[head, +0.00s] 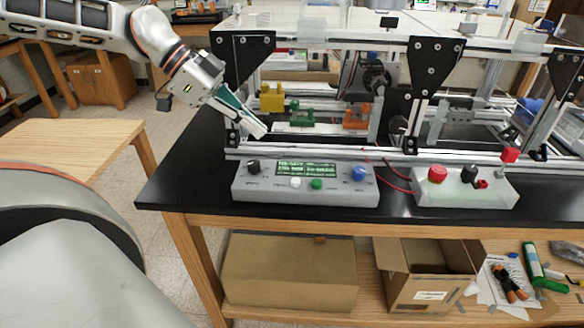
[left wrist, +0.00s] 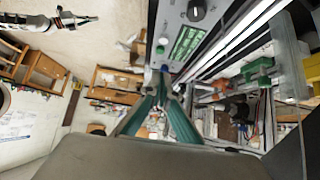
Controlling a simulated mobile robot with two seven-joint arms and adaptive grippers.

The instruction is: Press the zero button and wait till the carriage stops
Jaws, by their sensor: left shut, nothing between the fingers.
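A grey control box (head: 305,196) lies on the black bench top in front of the frame. It carries a lit green display (head: 305,168), a black knob (head: 253,166), a white button (head: 295,183), a green button (head: 316,184) and a blue button (head: 358,173). Their labels are too small to read. My left gripper (head: 262,131) is shut and empty, tilted down above and behind the box's left part, apart from the buttons. Its teal fingers also show in the left wrist view (left wrist: 163,78). I cannot tell which frame part is the carriage. My right gripper (left wrist: 82,20) appears small in the left wrist view.
The aluminium extrusion frame (head: 300,152) stands behind the box, with yellow (head: 272,97), green (head: 302,115) and orange (head: 357,117) parts inside. A second box (head: 465,197) with a red button (head: 437,174) sits to the right, joined by red wires. The bench's front left is clear.

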